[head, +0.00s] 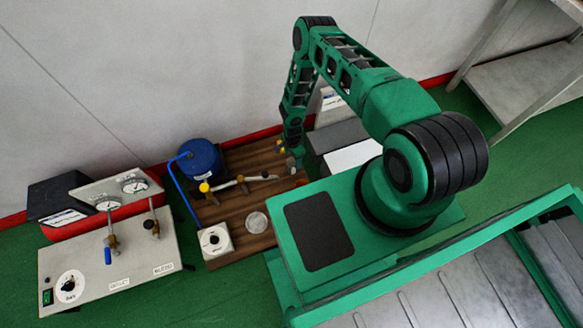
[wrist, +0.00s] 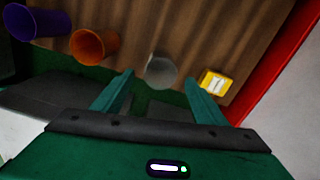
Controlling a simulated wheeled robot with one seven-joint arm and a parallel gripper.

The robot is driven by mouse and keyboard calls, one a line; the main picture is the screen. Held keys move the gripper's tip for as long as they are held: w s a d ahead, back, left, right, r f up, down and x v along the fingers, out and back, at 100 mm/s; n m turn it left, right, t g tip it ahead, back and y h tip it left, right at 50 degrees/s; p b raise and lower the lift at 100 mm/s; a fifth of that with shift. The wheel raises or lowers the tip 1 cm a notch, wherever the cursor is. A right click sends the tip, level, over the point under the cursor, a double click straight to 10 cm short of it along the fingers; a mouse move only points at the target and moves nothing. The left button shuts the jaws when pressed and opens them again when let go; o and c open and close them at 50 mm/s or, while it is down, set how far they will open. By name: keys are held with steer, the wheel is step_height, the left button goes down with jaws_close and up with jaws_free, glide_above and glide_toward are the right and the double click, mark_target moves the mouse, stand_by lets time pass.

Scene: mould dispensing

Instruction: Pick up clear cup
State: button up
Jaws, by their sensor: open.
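The clear cup (wrist: 160,71) stands on the wooden board (wrist: 190,35) in the wrist view, looking like a pale, see-through round shape. My gripper (wrist: 158,78) is open, with one green finger on each side of the cup in the picture. The fingers look empty, and I cannot tell how far they are from the cup in depth. In the head view my gripper (head: 294,162) points down at the right back of the wooden board (head: 225,215). I cannot make out the clear cup for certain there.
The head view shows a blue drum (head: 201,160), a dial box (head: 213,240) and a round pale disc (head: 257,222).

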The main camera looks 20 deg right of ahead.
glide_above(292, 164)
steer(key=s, duration=0.2)
steer(key=shift+s+a+f, duration=0.1)
steer(key=shift+a+f, duration=0.1)
steer(key=shift+f, duration=1.55)
steer(key=shift+s+a+f, duration=0.1)
steer(key=shift+a+f, duration=0.1)
steer(key=shift+f, duration=1.55)
steer(key=shift+c, duration=0.2)
steer(key=c, duration=1.1)
steer(key=shift+o, duration=0.2)
steer(key=shift+w+r, duration=0.1)
